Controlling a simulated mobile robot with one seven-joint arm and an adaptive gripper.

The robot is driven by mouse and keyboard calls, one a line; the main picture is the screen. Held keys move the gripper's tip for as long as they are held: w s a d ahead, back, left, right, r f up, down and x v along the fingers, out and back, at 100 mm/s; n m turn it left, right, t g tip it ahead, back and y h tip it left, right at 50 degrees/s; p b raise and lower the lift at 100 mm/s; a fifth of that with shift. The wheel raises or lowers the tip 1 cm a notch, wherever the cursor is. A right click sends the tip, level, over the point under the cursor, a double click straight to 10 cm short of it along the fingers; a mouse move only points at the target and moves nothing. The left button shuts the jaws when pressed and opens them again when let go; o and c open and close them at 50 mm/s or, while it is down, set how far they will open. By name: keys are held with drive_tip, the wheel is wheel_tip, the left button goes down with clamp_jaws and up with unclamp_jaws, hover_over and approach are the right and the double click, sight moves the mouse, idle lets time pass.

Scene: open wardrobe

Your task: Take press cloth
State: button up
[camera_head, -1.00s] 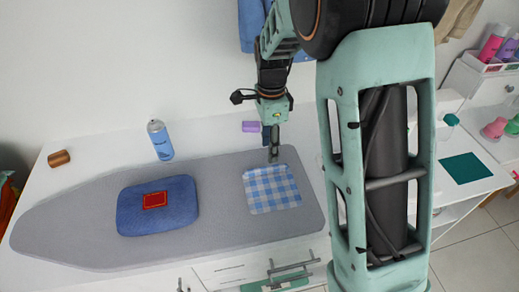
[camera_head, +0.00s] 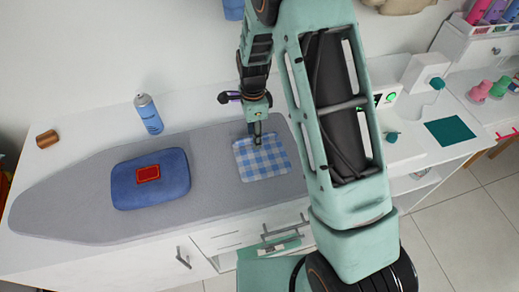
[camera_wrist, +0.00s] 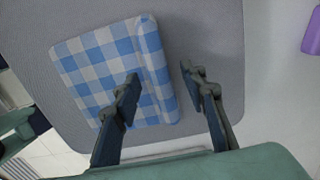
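The press cloth, a blue-and-white checkered cloth (camera_head: 264,160), lies on the right part of the grey ironing surface. In the wrist view the cloth (camera_wrist: 105,65) has a raised or folded strip along its right edge. My gripper (camera_head: 257,135) is at the cloth's far edge in the head view. In the wrist view my gripper (camera_wrist: 160,76) is open, with one finger over the cloth and the other just outside the folded edge. The folded strip lies between the fingers in the picture. I cannot tell whether a finger touches it.
A blue pad (camera_head: 150,190) with a red patch (camera_head: 148,173) lies left on the grey surface (camera_head: 70,200). A blue spray can (camera_head: 149,114) and a brown spool (camera_head: 47,139) stand behind it. A purple object (camera_wrist: 312,32) is at the wrist view's right. The grey surface between pad and cloth is clear.

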drive_tip(key=shift+f, duration=0.25)
drive_tip(key=shift+c, duration=0.6)
clamp_jaws()
